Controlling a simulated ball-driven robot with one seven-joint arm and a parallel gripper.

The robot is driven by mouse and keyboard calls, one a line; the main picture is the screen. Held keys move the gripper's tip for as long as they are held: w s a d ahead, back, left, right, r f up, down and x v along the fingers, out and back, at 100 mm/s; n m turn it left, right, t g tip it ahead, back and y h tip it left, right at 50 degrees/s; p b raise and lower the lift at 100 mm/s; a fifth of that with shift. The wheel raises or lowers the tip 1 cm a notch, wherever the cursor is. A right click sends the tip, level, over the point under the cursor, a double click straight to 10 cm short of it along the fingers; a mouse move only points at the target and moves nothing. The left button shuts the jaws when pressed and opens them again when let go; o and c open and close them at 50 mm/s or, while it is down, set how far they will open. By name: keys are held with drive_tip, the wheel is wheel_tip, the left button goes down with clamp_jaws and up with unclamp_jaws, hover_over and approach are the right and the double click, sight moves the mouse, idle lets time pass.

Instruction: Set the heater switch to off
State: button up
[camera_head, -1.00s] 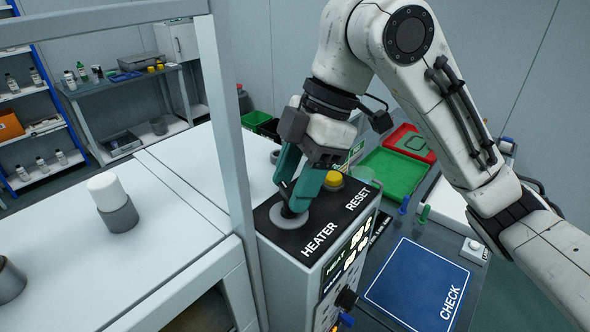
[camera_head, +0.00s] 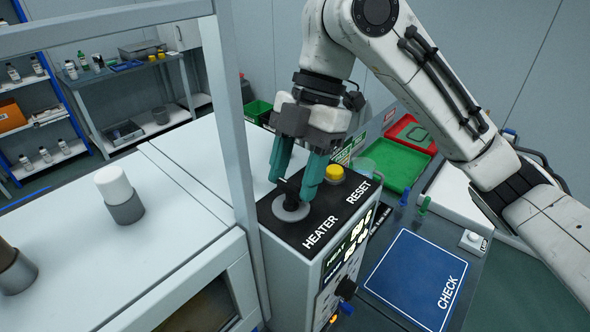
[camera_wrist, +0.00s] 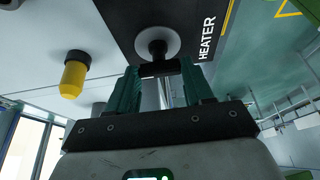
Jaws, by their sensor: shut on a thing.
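The heater switch (camera_head: 291,208) is a black handle on a round grey base, on the black panel top marked HEATER. In the wrist view the switch (camera_wrist: 158,48) shows its grey disc and dark knob, with a dark bar between the fingertips. My gripper (camera_head: 290,186) has two teal fingers pointing down over the switch. It is shut on the black handle, one finger on each side; the fingers (camera_wrist: 160,69) also show in the wrist view. The handle is partly hidden by the fingers, and its exact setting cannot be read.
A yellow RESET button (camera_head: 334,173) stands on the same panel close behind my fingers. A grey frame post (camera_head: 234,130) rises just left of the panel. A blue CHECK mat (camera_head: 416,280) and a green tray (camera_head: 393,164) lie to the right.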

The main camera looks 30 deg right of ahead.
drive_tip(key=o, duration=1)
drive_tip(key=shift+o, duration=0.2)
drive_tip(key=b+v, duration=0.1)
drive_tip(key=v, duration=1)
drive_tip(key=shift+f, duration=0.15)
